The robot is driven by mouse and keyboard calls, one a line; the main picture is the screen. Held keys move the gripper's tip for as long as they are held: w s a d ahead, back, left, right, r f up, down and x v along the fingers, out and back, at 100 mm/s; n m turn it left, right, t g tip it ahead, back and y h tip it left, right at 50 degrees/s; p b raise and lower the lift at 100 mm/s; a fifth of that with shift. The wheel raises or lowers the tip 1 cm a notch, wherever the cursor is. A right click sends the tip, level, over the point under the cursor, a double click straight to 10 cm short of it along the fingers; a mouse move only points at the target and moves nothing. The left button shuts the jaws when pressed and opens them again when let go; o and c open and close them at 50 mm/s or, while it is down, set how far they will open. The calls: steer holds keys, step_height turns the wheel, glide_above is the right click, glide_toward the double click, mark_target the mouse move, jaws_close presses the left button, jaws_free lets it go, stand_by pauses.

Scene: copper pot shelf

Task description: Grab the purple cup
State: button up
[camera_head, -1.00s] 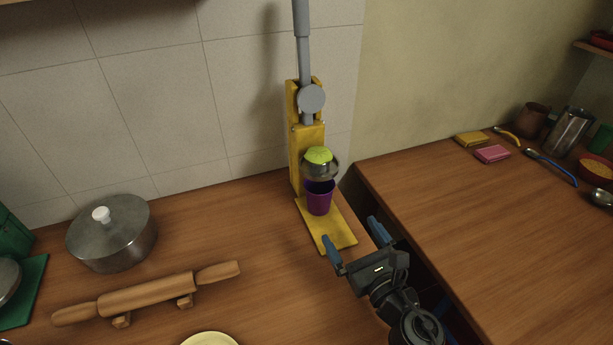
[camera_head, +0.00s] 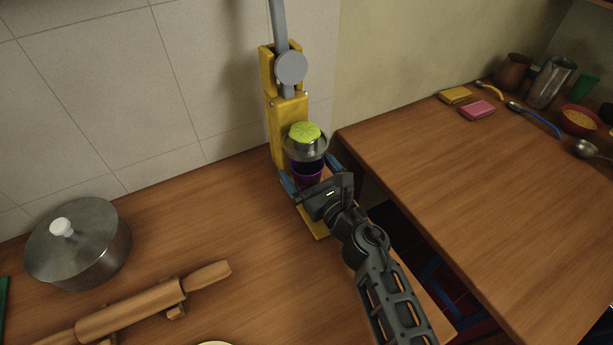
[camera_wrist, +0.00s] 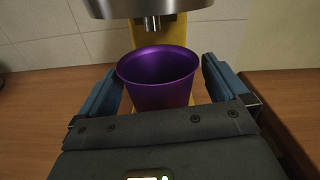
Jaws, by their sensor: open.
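The purple cup (camera_head: 306,172) stands upright on the yellow base of the juicer, under its metal bowl. My gripper (camera_head: 310,174) is open around the cup, one blue finger on each side; its body hides the cup's lower part in the head view. In the wrist view the purple cup (camera_wrist: 159,78) lies between the two blue fingers of my gripper (camera_wrist: 160,85), with small gaps visible on both sides. The cup's bottom is hidden by the gripper body there.
The yellow juicer (camera_head: 290,118) holds a metal bowl (camera_head: 306,148) with a green lime (camera_head: 304,132) above the cup. A lidded pot (camera_head: 78,245) and a rolling pin (camera_head: 130,308) are at left. A second counter (camera_head: 470,190) lies right, across a gap.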

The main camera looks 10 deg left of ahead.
steer(key=shift+x, duration=0.85)
steer(key=shift+d, duration=0.1)
steer(key=c, duration=1.1)
